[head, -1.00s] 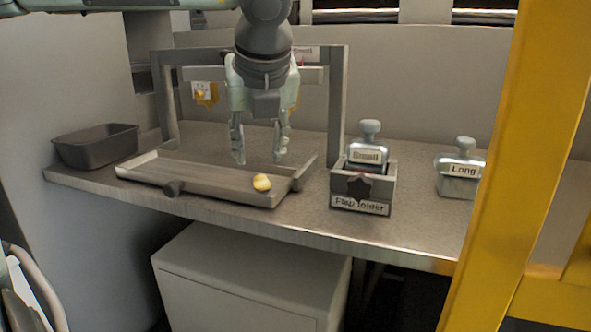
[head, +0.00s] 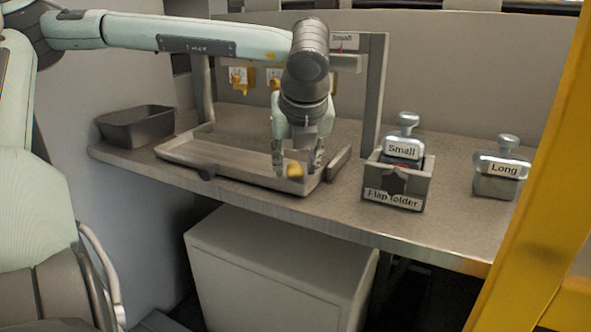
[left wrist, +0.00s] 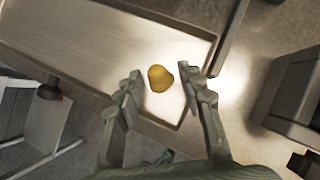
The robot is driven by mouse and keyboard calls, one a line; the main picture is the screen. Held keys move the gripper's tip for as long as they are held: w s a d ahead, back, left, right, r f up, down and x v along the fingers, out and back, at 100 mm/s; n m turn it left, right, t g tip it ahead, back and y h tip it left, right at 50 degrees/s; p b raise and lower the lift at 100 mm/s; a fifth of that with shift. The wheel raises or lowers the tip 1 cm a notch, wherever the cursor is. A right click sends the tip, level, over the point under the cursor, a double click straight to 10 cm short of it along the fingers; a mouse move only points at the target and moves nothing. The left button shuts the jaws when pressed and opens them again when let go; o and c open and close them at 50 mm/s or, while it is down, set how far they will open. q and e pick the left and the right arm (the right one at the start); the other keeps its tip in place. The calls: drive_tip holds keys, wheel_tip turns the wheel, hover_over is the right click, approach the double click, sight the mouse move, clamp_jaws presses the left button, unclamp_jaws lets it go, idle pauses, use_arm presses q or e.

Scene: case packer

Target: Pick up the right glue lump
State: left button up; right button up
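The yellow glue lump (head: 295,170) lies at the right end of the shallow metal tray (head: 215,164). My left gripper (head: 296,173) is down over the tray's right end, with its fingers on either side of the lump in the head view. In the left wrist view the lump (left wrist: 160,78) sits on the tray floor just ahead of and between the two open fingertips (left wrist: 168,80), with a gap on both sides. The left gripper is open and holds nothing. My right gripper does not show in either view.
A flap folder holder (head: 395,185) with a tool labelled Small stands right of the tray. A tool labelled Long (head: 497,172) stands farther right. A dark bin (head: 137,128) is at the left. A grey frame (head: 374,95) rises behind, and a yellow post (head: 535,170) blocks the right.

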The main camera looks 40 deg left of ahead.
use_arm(q)
drive_tip(key=c, duration=0.5)
drive_tip(key=shift+r, duration=0.2)
